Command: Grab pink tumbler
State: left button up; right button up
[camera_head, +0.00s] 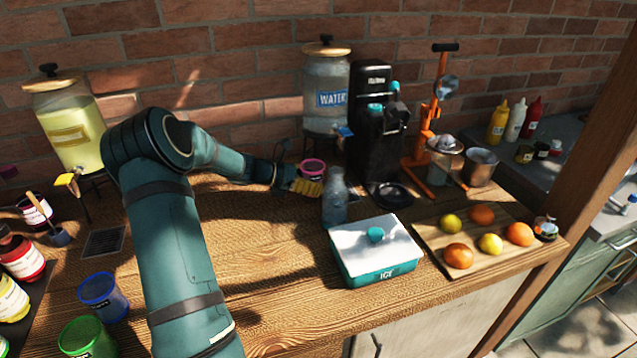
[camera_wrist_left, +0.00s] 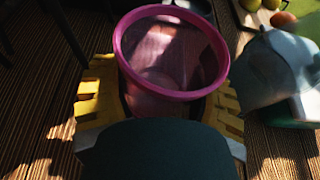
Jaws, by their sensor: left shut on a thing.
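The pink tumbler (camera_head: 313,168) is at the back of the wooden table, in front of the water dispenser; only its upper part shows in the head view. In the left wrist view the tumbler (camera_wrist_left: 170,52) is see-through with a bright pink rim and looks empty. My left gripper (camera_head: 306,186) has yellow fingers, one on each side of the tumbler, and is shut on it. The fingers also show in the left wrist view (camera_wrist_left: 160,100). Whether the tumbler's base touches the table is hidden. My right gripper is not in view.
A clear bottle (camera_head: 335,199) stands close to the right of the tumbler. The water dispenser (camera_head: 326,80) and a black machine (camera_head: 374,125) stand behind. An ice box (camera_head: 372,262) and a fruit board (camera_head: 430,235) are at front right. Blue (camera_head: 103,296) and green (camera_head: 86,337) tumblers stand at left.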

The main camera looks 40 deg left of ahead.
pick_arm(q)
notch_tip(320, 180, up, 12)
jog(key=p, duration=0.2)
dwell(0.7)
jog(key=shift+r, duration=0.15)
jog(key=shift+r, duration=0.1)
dwell(1.1)
